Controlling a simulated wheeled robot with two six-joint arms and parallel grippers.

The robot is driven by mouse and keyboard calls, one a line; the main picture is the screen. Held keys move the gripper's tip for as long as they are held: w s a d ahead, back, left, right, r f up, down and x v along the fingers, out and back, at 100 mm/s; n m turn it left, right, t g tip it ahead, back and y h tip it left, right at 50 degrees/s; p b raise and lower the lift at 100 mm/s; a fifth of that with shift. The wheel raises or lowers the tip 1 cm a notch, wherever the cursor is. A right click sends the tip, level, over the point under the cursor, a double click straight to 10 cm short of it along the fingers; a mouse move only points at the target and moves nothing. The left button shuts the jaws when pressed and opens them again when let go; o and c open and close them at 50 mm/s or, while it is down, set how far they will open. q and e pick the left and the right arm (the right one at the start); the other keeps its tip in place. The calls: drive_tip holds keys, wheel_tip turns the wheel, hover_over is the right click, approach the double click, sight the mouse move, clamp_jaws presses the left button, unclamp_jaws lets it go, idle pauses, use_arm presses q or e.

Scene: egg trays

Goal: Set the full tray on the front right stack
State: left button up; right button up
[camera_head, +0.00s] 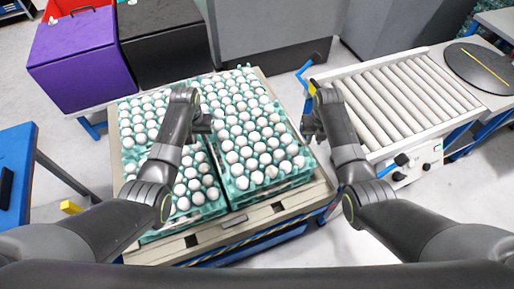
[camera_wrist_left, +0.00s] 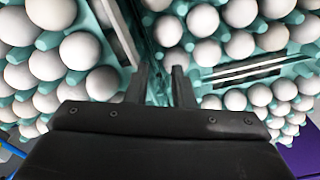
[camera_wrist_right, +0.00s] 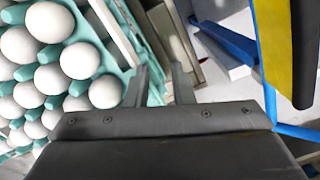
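Teal egg trays full of white eggs stand on a grey-tan platform (camera_head: 297,206). The right front tray (camera_head: 256,201) and the left front tray (camera_head: 193,219) lie side by side with a narrow gap. My left gripper (camera_head: 203,124) is over that gap; in the left wrist view its fingers (camera_wrist_left: 163,80) are apart, with teal tray edges below and between them. My right gripper (camera_head: 309,126) is beside the right tray's outer edge; in the right wrist view its fingers (camera_wrist_right: 160,80) are apart, the left one near the teal rim (camera_wrist_right: 152,60). My left arm hides part of the left trays.
A roller conveyor (camera_head: 395,100) stands to the right, with a control box (camera_head: 418,163). A purple box (camera_head: 80,60) and a black box (camera_head: 165,45) stand behind left. A blue table (camera_head: 14,165) is at the left edge. Open floor lies between platform and conveyor.

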use_arm(q)
wheel_tip(320, 180, up, 12)
drive_tip(key=shift+s+f, duration=0.2)
drive_tip(key=shift+s, duration=0.2)
use_arm(e)
wheel_tip(320, 180, up, 12)
drive_tip(key=shift+s, duration=0.4)
idle(0.8)
use_arm(q)
drive_tip(key=shift+f, duration=0.1)
use_arm(e)
drive_tip(key=shift+f, duration=0.1)
idle(0.4)
